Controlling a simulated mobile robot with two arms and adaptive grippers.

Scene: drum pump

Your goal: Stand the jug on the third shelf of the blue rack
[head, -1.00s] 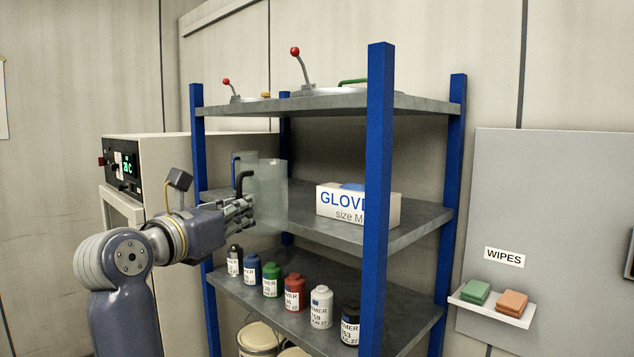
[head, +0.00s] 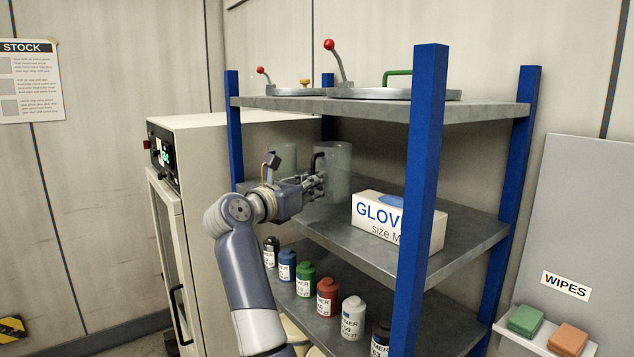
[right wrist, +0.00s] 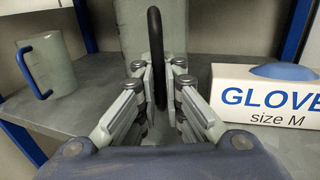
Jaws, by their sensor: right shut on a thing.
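The blue rack (head: 431,200) shows in the head view with a top, a middle and a lower shelf. My right gripper (head: 316,187) reaches in from its left side. It is shut on the black handle (right wrist: 154,45) of a grey-green translucent jug (head: 334,176), which is upright at the middle shelf (head: 460,240). The jug's base is hidden in the wrist view, so I cannot tell if it touches the shelf. A similar jug with a blue handle (right wrist: 52,66) stands on the shelf to the left, partly hidden in the head view. My left gripper is not in view.
A glove box (head: 385,220) stands on the middle shelf, right of the held jug. Several labelled bottles (head: 328,297) line the lower shelf. Lids with red-knobbed levers (head: 330,45) lie on the top shelf. A white cabinet (head: 190,140) is left of the rack.

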